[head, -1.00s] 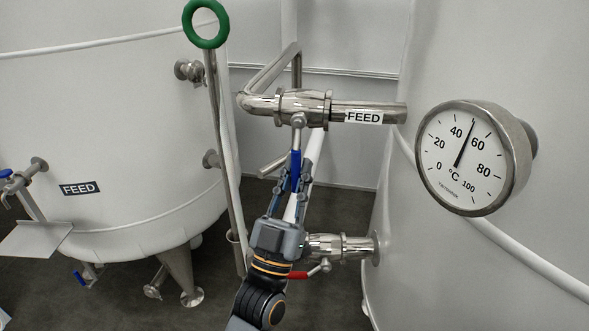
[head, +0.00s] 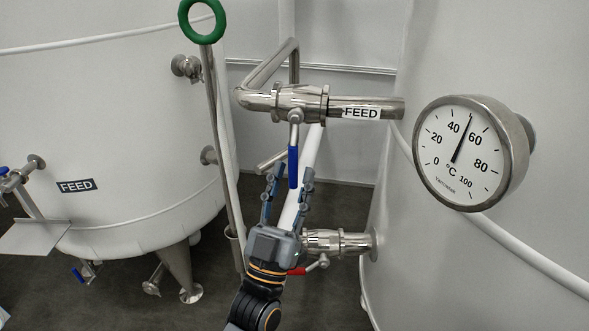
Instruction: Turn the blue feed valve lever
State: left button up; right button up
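The blue feed valve lever (head: 293,168) hangs straight down from the steel valve (head: 299,102) on the pipe marked FEED (head: 361,113). My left gripper (head: 288,180) comes up from below in the head view. Its two fingers are spread, one on each side of the lever's lower part, with gaps between fingers and lever in the picture. How far apart they are in depth I cannot tell. My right gripper is not in view.
A lower valve with a red lever (head: 297,271) sits right beside my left gripper's palm. A temperature gauge (head: 468,153) juts from the right tank. A rod with a green ring (head: 203,22) stands at left. A white pipe (head: 310,165) runs behind the lever.

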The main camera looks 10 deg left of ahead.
pick_arm(q)
jog(key=v, duration=1)
